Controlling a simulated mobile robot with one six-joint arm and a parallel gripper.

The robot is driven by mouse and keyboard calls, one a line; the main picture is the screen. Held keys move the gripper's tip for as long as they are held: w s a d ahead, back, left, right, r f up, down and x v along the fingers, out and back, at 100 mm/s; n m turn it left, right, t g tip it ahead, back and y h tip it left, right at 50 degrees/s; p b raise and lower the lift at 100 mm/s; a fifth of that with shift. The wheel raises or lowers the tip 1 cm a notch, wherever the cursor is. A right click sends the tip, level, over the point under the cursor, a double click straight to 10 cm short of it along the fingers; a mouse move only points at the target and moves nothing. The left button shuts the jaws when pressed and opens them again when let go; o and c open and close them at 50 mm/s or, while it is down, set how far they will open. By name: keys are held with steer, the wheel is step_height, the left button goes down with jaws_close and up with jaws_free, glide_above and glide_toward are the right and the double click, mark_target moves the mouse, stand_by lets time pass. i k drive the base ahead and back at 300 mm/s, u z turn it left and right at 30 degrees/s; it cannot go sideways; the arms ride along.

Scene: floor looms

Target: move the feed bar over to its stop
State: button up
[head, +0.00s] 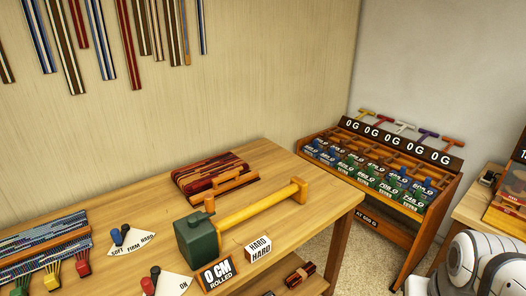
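No part is labelled as the feed bar, and I cannot tell for sure which one it is. On the wooden table (330,203), a thick yellow roller (255,207) runs from a dark green block (198,240) to an orange end post (299,190). Behind the roller, an orange wooden bar (234,184) lies across a folded red striped cloth (205,172). No separate stop can be made out. My gripper is not in view; only a white part of my arm shows at the bottom right.
Signs reading "0 CM ROLLED" (217,274) and "HARD" (259,249) stand before the roller. Lever plates (126,240) and a blue weave (45,247) are at left. A rack (395,216) with weights and "0G" signs stands right.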

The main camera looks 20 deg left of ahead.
mark_target(216, 190)
steer(key=u, duration=0.5)
steer(key=i, duration=1.1)
steer(key=u, duration=0.6)
steer(key=k, duration=0.9)
steer(key=u, duration=0.15)
steer(key=i, duration=0.9)
steer(key=z, duration=0.05)
